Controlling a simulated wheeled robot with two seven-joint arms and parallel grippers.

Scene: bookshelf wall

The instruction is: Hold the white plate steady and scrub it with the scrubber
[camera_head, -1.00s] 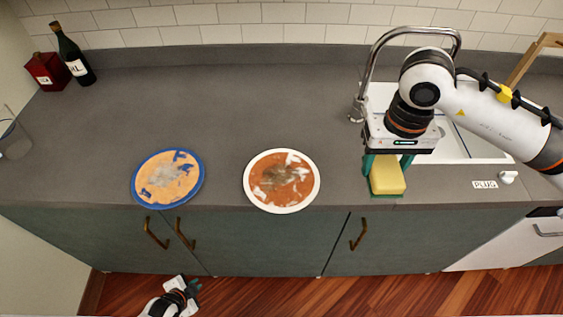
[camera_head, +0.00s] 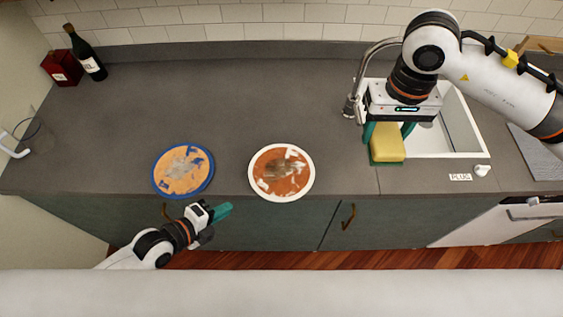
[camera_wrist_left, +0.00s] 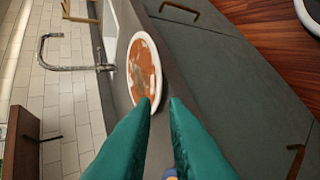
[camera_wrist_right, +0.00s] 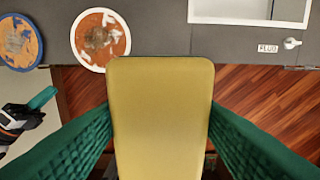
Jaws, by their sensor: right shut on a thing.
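The white plate (camera_head: 254,184), smeared with orange-brown and grey grime, lies on the grey counter near its front edge. It also shows in the left wrist view (camera_wrist_left: 159,92) and the right wrist view (camera_wrist_right: 74,40). My right gripper (camera_head: 388,136) is shut on the yellow scrubber (camera_head: 387,148) with a green underside, right of the plate beside the sink. The scrubber fills the right wrist view's middle (camera_wrist_right: 161,115); I cannot tell whether it touches the counter. My left gripper (camera_head: 222,212) is open and empty, in front of the counter edge, left of and apart from the white plate.
A blue-rimmed dirty plate (camera_head: 158,186) lies left of the white plate. The sink (camera_head: 466,125) and faucet (camera_head: 360,75) are at the right. The counter behind the plates is clear.

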